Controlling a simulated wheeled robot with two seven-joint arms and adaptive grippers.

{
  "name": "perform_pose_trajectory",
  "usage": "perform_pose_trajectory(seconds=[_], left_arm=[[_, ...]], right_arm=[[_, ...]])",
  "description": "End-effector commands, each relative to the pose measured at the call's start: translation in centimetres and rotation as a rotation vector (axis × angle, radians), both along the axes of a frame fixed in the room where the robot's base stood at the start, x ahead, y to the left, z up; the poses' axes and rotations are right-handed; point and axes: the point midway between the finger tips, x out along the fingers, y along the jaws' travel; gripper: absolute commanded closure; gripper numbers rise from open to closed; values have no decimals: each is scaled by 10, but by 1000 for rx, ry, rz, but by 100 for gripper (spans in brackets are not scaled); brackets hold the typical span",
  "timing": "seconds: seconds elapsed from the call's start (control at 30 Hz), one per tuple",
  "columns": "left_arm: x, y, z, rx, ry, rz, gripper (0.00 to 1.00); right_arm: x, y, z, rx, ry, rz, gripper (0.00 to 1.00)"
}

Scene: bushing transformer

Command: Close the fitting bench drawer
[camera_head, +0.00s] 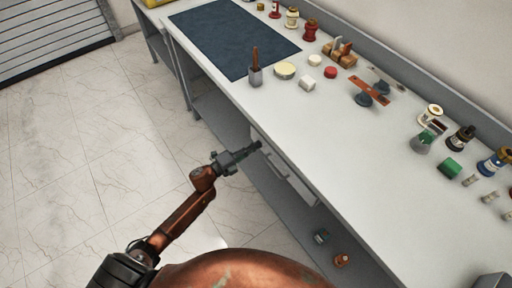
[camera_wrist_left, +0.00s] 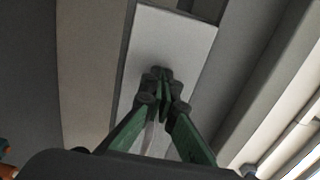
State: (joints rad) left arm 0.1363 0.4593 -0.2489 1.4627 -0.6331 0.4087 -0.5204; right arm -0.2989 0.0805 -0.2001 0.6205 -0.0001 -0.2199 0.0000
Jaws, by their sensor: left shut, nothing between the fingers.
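The fitting bench (camera_head: 345,160) runs diagonally across the head view, with its pale drawer unit (camera_head: 283,168) under the front edge of the top. How far the drawer stands out is hard to tell. My left gripper (camera_head: 258,146) is at the near upper end of the drawer fronts, below the bench top. In the left wrist view its green fingers (camera_wrist_left: 161,73) are shut and empty, with the tips in front of a pale flat panel (camera_wrist_left: 175,40), likely the drawer front. Whether they touch it is not clear. My right gripper is not in view.
A dark blue mat (camera_head: 232,38), a grey cup with a brown-handled tool (camera_head: 255,76) and several small fittings stand on the bench top. Small parts (camera_head: 321,237) lie on the lower shelf. The tiled floor (camera_head: 90,150) at left is clear.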

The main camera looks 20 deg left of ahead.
Motion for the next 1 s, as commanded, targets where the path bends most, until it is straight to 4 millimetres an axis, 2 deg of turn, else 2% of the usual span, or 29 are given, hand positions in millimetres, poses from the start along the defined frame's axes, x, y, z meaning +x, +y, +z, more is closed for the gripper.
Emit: perform_pose_trajectory(seconds=[0.23, 0.37, 0.47, 0.63, 0.8, 1.0], left_arm=[[0, -1, 1, 0, -1, -1, 100], [-8, 6, 1, 0, -1, -3, 100], [-19, 17, 1, 1, 0, -1, 100], [-51, 38, 1, 1, 1, -2, 100], [-77, 51, 1, 1, 1, -14, 100], [-98, 64, 1, 0, 0, -14, 100]], right_arm=[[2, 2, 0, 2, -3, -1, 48], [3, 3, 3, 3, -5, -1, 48], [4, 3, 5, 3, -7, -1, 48], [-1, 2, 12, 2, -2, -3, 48], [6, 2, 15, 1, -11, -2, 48], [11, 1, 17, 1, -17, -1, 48]])
